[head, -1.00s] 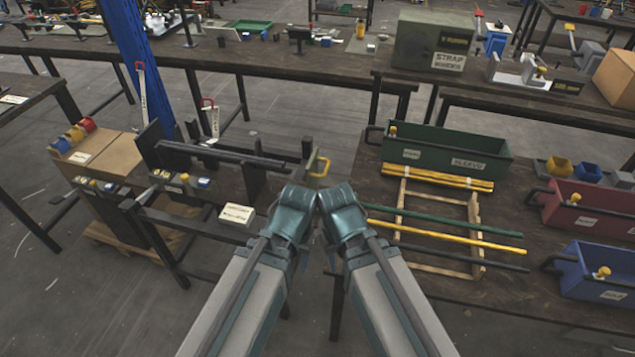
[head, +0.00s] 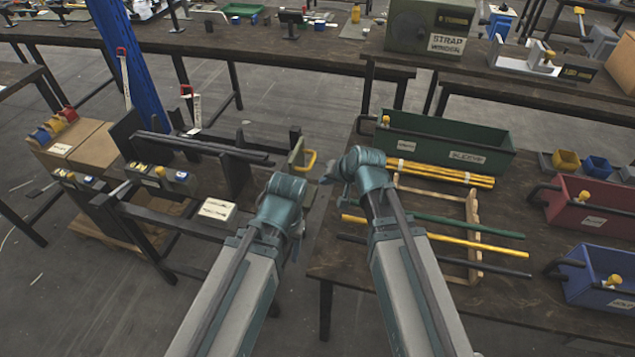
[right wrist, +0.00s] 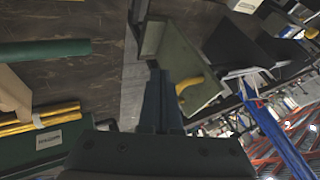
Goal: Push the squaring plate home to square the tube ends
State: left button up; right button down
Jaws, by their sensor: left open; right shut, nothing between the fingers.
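The squaring plate (head: 297,153) is a grey-green upright plate with a yellow handle (head: 309,160). It stands at the right end of the rack on the left bench, and it also shows in the right wrist view (right wrist: 180,62). Dark tubes (head: 205,147) lie in the rack to its left, with a gap between their ends and the plate. My right gripper (head: 328,179) is shut and empty, just right of the handle; in the right wrist view its fingers (right wrist: 160,88) overlap the plate's edge, contact unclear. My left gripper (head: 297,226) is open, below the plate, its fingers partly hidden.
On the right table, a wooden frame (head: 473,210) carries loose green, yellow and black tubes. A green bin (head: 445,143), a red bin (head: 590,212) and a blue bin (head: 600,280) stand around it. A white labelled block (head: 216,209) sits on the rack's front. A floor gap separates the benches.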

pick_arm(q)
notch_tip(320, 180, down, 7)
jog(key=b, duration=0.6)
pick_arm(e)
jog(key=w+a+f, duration=0.5)
jog(key=a+f, duration=0.1)
jog(key=f, duration=0.1)
jog(key=shift+w+a, duration=0.3)
jog(key=shift+a, duration=0.05)
